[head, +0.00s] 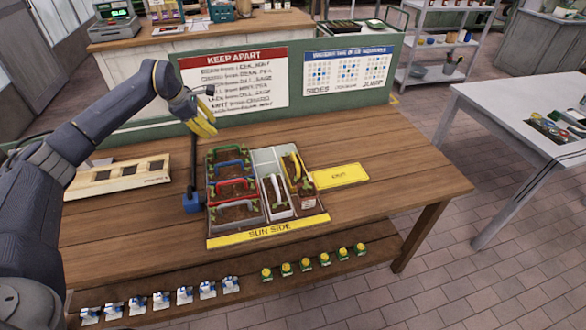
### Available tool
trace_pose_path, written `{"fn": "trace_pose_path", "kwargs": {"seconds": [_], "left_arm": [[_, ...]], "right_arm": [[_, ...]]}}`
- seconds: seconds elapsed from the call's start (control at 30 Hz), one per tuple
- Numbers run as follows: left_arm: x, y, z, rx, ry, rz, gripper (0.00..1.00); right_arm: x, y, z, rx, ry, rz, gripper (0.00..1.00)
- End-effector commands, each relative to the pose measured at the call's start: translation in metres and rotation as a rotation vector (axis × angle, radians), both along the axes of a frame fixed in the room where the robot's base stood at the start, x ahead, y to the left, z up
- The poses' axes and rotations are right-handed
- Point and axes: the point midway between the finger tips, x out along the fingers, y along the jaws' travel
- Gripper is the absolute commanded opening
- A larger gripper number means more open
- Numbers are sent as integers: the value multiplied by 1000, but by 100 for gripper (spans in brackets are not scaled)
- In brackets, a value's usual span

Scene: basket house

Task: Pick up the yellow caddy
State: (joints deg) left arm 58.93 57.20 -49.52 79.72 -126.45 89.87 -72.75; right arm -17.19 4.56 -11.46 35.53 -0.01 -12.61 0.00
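The yellow caddy (293,169), with a yellow handle over dark soil and green plants, stands in the right part of a divided tray (268,231) on the wooden table. The tray's yellow front strip reads SUN SIDE. My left gripper (206,125), with yellow fingers, hangs above the table behind and left of the tray, well apart from the yellow caddy. Nothing is seen in it, but whether its fingers are parted is too small to tell. My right gripper is not in view.
Green, blue, red and grey caddies (238,212) fill the tray's left side; a white caddy (276,197) stands beside the yellow one. A dark post on a blue base (193,203) stands left of the tray. A yellow card (341,175) lies right. Sign boards (235,80) rise behind.

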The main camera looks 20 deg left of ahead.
Motion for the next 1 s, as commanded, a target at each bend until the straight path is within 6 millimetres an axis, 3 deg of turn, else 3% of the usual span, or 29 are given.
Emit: {"fn": "trace_pose_path", "kwargs": {"seconds": [0.43, 0.83, 1.0], "left_arm": [[0, 0, 0, 0, 0, 0, 27], [0, 0, 0, 0, 0, 0, 27], [0, 0, 0, 0, 0, 0, 27]], "right_arm": [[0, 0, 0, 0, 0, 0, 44], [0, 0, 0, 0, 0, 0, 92], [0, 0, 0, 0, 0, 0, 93]]}}
